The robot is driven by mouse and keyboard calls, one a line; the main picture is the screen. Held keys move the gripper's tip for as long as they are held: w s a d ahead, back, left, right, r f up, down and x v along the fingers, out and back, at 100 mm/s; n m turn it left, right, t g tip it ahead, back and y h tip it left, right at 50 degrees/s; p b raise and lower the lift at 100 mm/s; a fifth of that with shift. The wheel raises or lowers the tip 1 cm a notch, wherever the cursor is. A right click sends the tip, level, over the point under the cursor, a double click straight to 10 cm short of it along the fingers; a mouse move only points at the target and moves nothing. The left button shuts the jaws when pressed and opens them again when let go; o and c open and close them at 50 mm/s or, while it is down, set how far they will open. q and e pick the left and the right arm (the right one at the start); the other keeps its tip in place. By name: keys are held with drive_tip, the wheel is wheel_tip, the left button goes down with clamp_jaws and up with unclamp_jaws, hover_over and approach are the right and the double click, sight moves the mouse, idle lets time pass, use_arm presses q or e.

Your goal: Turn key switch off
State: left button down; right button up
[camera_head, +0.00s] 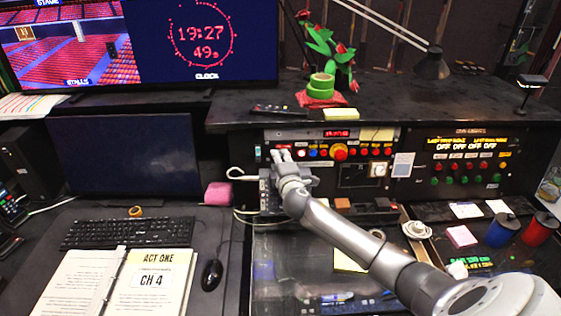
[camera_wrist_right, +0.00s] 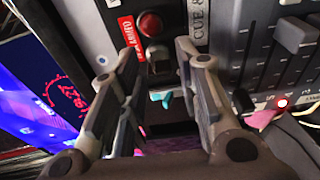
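My right gripper (camera_head: 280,158) reaches the left end of the black control panel (camera_head: 330,150) at the back of the desk. In the right wrist view the gripper (camera_wrist_right: 157,52) is open. Its two fingers stand apart, with a grey panel strip ahead of the tips. Between and beyond the fingers are a round red button (camera_wrist_right: 150,24) and a dark knob-like part (camera_wrist_right: 160,60), which may be the key switch; its position cannot be read. A small teal piece (camera_wrist_right: 167,99) shows between the fingers. In the head view my gripper hides this spot. My left gripper is not in view.
More buttons (camera_head: 340,151) and a second panel (camera_head: 465,160) stand to the right.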

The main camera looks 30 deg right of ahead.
drive_tip(key=shift+o, duration=0.5)
drive_tip(key=v, duration=1.2)
idle(0.4)
